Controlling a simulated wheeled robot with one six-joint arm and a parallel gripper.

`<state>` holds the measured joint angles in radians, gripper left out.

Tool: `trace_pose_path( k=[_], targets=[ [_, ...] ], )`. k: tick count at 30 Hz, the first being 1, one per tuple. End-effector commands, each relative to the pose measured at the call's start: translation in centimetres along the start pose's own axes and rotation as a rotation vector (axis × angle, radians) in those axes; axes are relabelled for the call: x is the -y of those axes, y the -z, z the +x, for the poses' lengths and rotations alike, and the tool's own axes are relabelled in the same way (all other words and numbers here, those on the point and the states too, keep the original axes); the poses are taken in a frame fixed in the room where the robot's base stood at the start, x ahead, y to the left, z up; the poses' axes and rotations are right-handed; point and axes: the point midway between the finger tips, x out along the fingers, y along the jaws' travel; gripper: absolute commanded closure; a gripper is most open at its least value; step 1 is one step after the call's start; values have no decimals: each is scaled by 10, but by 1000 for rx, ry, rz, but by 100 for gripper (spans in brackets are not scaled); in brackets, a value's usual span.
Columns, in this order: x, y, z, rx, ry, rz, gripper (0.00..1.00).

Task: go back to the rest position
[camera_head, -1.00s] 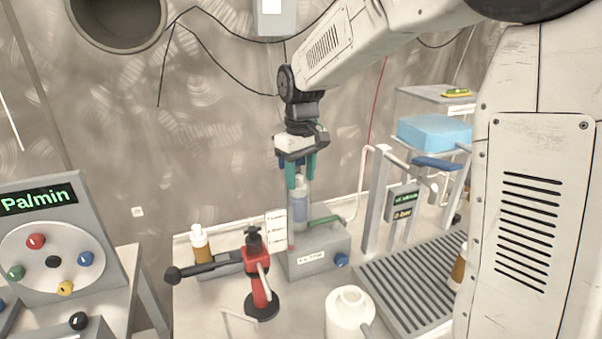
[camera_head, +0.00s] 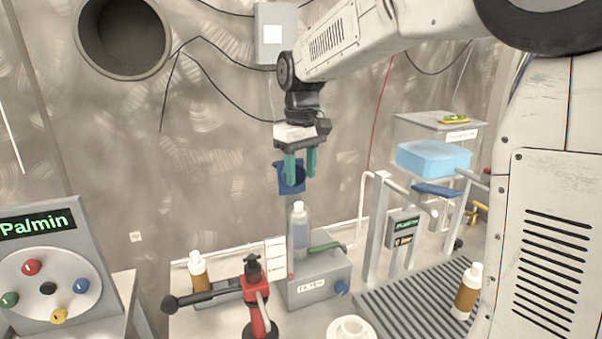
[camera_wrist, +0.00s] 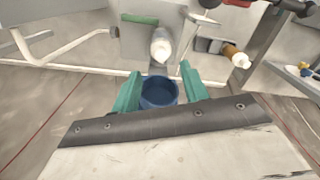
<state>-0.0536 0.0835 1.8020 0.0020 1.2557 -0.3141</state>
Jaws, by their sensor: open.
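My gripper (camera_head: 301,165) hangs fingers-down above the grey station, its two green fingers apart. In the wrist view the fingers (camera_wrist: 160,88) stand on either side of a dark blue round holder (camera_wrist: 159,92). In the head view this blue holder (camera_head: 292,178) shows partly behind the fingers; I cannot tell if they touch it. A clear bottle with a white cap (camera_head: 299,230) stands upright on the grey station (camera_head: 318,284), below the fingertips and apart from them. It also shows in the wrist view (camera_wrist: 160,46).
A red stand with a black handle (camera_head: 257,305) is at the front. Brown bottles stand at left (camera_head: 199,280) and right (camera_head: 467,290). At right are a grated tray (camera_head: 410,300) and a shelf with a blue block (camera_head: 433,158). The dial panel (camera_head: 45,255) is far left.

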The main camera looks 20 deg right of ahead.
Motion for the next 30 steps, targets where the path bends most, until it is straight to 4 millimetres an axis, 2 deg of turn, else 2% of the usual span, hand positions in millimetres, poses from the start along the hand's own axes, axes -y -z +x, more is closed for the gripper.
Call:
trace_pose_path(
  k=[8,11,13,24,30],
  targets=[
    [0,0,0,0,0,13,56],
    [3,-9,14,28,8,55,56],
    [9,-30,23,53,14,93,56],
    [50,-180,32,49,6,275,56],
    [72,-252,45,5,-4,340,56]
  ],
)
